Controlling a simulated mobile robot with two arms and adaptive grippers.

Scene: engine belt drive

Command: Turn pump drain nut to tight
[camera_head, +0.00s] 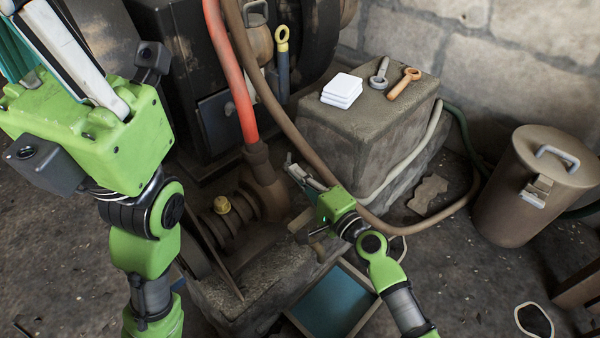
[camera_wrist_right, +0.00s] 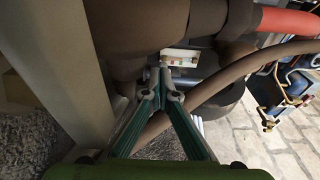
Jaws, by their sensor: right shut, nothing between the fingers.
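A red hose (camera_head: 232,70) and a brown hose (camera_head: 285,115) run down near the pump. An open blue-lined tray (camera_head: 332,303) lies below my right gripper. A lidded bin (camera_head: 520,205) stands right.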

